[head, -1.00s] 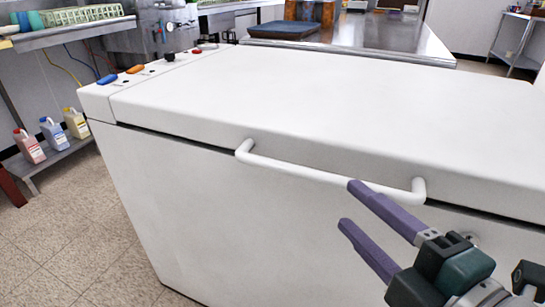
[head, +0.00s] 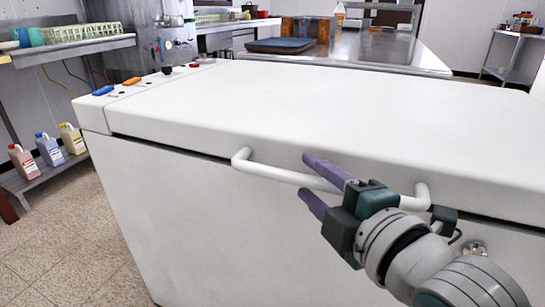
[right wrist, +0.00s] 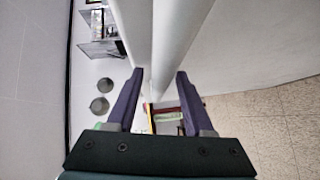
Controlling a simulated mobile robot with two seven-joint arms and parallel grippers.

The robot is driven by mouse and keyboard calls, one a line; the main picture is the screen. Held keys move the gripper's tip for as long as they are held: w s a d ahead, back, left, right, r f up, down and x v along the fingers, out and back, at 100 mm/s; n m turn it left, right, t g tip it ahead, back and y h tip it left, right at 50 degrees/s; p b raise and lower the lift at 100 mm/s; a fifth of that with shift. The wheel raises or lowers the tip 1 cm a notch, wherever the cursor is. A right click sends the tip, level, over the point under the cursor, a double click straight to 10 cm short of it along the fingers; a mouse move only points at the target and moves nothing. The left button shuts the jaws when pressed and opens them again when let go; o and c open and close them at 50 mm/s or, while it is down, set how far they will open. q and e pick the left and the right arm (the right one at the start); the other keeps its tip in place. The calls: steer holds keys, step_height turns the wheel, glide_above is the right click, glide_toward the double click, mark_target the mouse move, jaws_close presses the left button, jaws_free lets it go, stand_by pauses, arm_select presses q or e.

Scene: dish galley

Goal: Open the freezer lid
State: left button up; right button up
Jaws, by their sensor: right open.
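The white chest freezer (head: 190,215) fills the middle of the head view. Its lid (head: 330,110) is down, with a dark seam below its front edge. A white bar handle (head: 250,167) runs along the lid's front. My right gripper (head: 304,173) is open at the handle's middle, one purple finger above the bar and one below. In the right wrist view a white bar, seemingly the handle (right wrist: 182,30), runs between the open fingers (right wrist: 160,74). Whether the fingers touch it I cannot tell. My left gripper is not in view.
Coloured controls, including a blue one (head: 103,90), sit on the freezer's left end. A steel table (head: 400,50) stands behind it. Several jugs (head: 48,149) stand on a low shelf at the left. The floor (head: 60,250) left of the freezer is clear.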

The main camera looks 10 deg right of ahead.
jaws_close()
stand_by(1.3)
